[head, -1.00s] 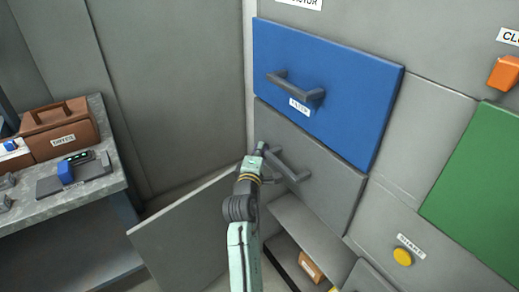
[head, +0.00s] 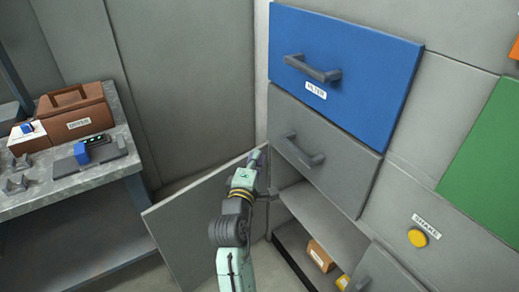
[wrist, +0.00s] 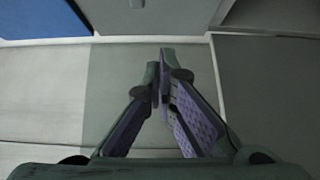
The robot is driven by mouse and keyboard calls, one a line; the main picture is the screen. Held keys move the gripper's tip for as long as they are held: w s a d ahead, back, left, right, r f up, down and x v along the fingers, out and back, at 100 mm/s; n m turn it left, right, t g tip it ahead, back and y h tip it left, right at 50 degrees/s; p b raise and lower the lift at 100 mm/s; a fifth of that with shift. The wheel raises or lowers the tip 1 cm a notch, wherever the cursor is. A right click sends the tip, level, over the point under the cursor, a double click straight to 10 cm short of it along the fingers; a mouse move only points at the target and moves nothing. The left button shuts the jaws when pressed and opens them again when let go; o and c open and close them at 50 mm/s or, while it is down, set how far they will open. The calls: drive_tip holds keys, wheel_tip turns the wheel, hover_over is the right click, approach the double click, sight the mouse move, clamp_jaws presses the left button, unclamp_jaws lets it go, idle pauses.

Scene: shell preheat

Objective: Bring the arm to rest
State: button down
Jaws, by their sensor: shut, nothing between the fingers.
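My gripper (head: 258,160) is shut and empty. In the head view it is at the end of my raised arm, in front of the cabinet's lower opening, left of the grey drawer (head: 325,150) and near the top edge of the open grey door (head: 195,225). In the wrist view my gripper's fingers (wrist: 164,62) meet at the tips with nothing between them. Whether it touches the door cannot be told.
A blue drawer (head: 350,65) labelled FILTER is above the grey drawer. A shelf (head: 320,222) and a brown box (head: 320,255) show in the opening. A yellow button (head: 417,237) is at right. A workbench (head: 70,195) with a brown case (head: 78,110) stands at left.

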drive_tip(key=shift+s, duration=0.25)
